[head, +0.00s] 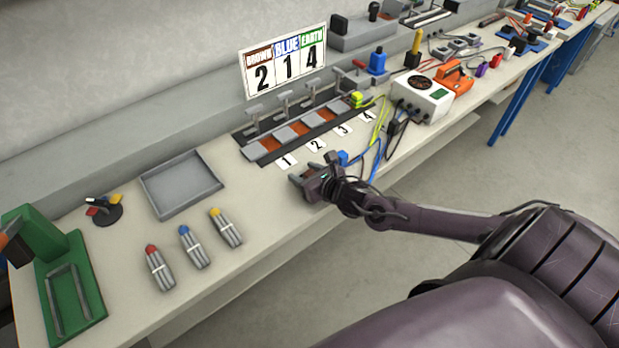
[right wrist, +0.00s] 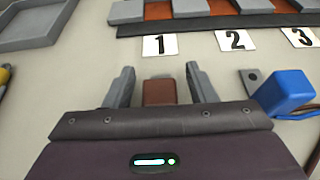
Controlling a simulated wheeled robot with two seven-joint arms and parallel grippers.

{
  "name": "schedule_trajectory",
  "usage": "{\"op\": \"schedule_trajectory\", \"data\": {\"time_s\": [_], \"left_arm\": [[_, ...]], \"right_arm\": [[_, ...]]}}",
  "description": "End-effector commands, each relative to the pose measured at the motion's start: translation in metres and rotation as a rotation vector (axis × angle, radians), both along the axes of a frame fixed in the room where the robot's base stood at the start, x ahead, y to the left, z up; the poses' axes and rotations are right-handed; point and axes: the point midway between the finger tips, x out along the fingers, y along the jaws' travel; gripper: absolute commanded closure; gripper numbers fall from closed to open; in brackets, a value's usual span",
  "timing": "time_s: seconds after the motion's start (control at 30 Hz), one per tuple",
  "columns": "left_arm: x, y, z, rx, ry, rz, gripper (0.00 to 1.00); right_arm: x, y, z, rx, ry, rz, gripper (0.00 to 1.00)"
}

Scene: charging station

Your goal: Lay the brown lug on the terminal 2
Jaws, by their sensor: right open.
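The brown lug (right wrist: 159,91) lies between the two spread fingers of my right gripper (right wrist: 158,88) in the right wrist view, with a visible gap on each side. In the head view my right gripper (head: 311,182) is at the bench's front edge and mostly hides the lug. The terminal row (head: 278,140) of grey blocks and copper-coloured parts is behind the number cards. The card for terminal 2 (head: 316,146) also shows in the right wrist view (right wrist: 236,40), ahead and to the right of the gripper. My left gripper is not in view.
A blue lug (right wrist: 285,92) is close right of my right gripper. A yellow-green lug (head: 357,99) sits at the row's far end. Cables and a white tester (head: 422,97) are further right. A grey tray (head: 181,184) stands left, with clear bench between.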

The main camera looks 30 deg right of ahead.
Motion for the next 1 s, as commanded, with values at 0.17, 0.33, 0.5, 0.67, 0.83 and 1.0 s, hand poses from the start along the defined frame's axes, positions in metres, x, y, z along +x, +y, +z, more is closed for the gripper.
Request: {"op": "schedule_trajectory", "data": {"time_s": [0.17,0.33,0.5,0.67,0.83,1.0], "left_arm": [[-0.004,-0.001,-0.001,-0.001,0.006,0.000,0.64],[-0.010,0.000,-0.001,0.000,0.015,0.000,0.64],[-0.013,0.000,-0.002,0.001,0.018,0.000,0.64],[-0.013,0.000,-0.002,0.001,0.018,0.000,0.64],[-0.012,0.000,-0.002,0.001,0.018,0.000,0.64],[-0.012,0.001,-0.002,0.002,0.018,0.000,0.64]], "right_arm": [[0.000,0.000,0.000,0.000,0.000,-0.001,0.58],[0.000,0.000,0.000,0.000,0.000,-0.001,0.80],[0.000,0.000,0.000,0.000,0.000,-0.001,0.97],[0.000,0.000,0.000,0.000,-0.001,-0.001,0.97],[0.000,-0.001,0.007,-0.002,-0.001,-0.001,0.97],[0.000,-0.001,0.031,-0.005,-0.003,0.001,0.97]]}}
